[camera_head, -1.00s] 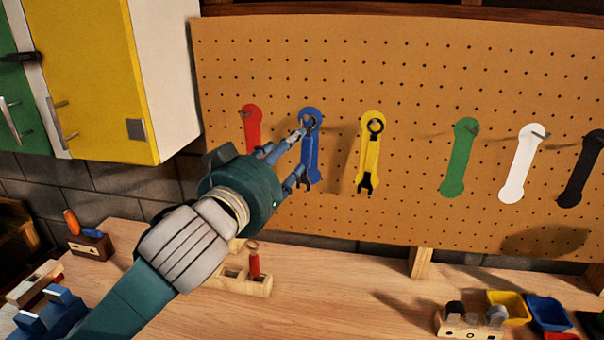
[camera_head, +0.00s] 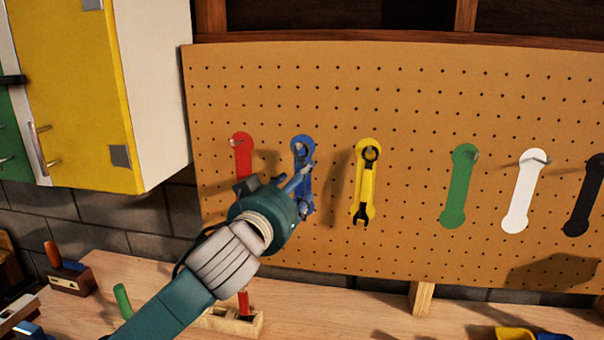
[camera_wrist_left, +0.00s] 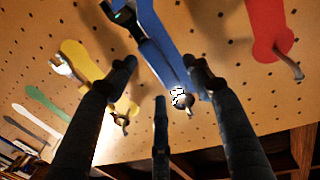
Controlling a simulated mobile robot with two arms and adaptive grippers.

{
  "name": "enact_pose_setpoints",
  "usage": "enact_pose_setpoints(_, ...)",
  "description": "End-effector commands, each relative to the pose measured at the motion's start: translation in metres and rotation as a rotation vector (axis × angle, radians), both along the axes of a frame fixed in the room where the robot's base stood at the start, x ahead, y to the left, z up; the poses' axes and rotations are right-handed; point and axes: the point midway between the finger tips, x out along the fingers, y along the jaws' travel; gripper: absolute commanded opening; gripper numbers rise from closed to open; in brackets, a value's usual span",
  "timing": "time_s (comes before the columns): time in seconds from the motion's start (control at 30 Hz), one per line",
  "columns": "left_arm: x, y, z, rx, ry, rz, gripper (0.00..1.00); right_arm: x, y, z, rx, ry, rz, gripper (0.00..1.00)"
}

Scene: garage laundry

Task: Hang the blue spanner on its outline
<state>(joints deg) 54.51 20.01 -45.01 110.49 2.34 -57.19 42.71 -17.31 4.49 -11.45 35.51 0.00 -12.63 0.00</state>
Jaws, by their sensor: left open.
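The blue outline (camera_head: 297,141) is on the pegboard, between the red and yellow outlines. The blue spanner (camera_wrist_left: 153,45) lies along the blue outline in the left wrist view, its dark open jaw at the lower end of the outline. Its ring end is near the metal hook (camera_wrist_left: 184,101); whether the ring is around the hook is hard to tell. My left gripper (camera_head: 303,190) is in front of the spanner's lower part, partly hiding it. In the wrist view its fingers (camera_wrist_left: 160,78) are spread apart. My right gripper is out of view.
A red outline (camera_head: 240,143) with a hook is at the left. A spanner hangs on the yellow outline (camera_head: 367,185). Green (camera_head: 459,187), white (camera_head: 522,190) and black outlines stand further right. A yellow cabinet (camera_head: 72,95) borders the left; the workbench (camera_head: 340,312) is below.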

Motion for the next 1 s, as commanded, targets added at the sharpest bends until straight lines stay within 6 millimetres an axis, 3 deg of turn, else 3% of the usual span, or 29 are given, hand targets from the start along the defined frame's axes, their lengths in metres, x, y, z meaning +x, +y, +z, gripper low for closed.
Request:
enact_pose_setpoints(0.2,0.024,-0.009,0.002,-0.001,0.000,0.000,0.51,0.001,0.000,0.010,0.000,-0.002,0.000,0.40)
enact_pose_setpoints(0.57,0.030,-0.011,0.000,0.000,0.000,0.000,0.51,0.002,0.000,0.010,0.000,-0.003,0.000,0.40)
enact_pose_setpoints(0.6,0.030,-0.011,0.000,0.000,0.000,0.000,0.49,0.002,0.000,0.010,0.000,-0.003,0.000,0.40)
enact_pose_setpoints(0.83,0.030,-0.011,0.000,0.000,0.000,0.000,0.03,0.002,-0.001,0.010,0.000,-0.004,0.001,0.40)
enact_pose_setpoints(1.0,0.030,-0.011,0.000,0.000,-0.001,0.000,0.00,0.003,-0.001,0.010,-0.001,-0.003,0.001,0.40)
